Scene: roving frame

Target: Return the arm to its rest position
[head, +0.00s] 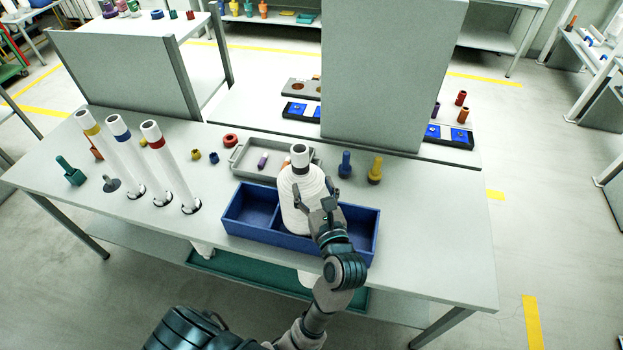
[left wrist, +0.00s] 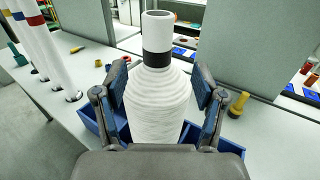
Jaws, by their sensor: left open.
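My left gripper (head: 314,188) is open, with its two fingers on either side of a white bottle-shaped body (head: 299,205). In the left wrist view, the white body (left wrist: 158,95) has a black band at its neck and stands upright between the spread fingers (left wrist: 161,82). Whether the fingers touch it cannot be told. The body stands at the blue divided bin (head: 362,235), and the arm hides part of both. My right gripper is not in view.
Three white tubes (head: 172,168) with coloured bands stand at the left of the table. A grey panel (head: 385,75) rises behind. The table's right end is clear.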

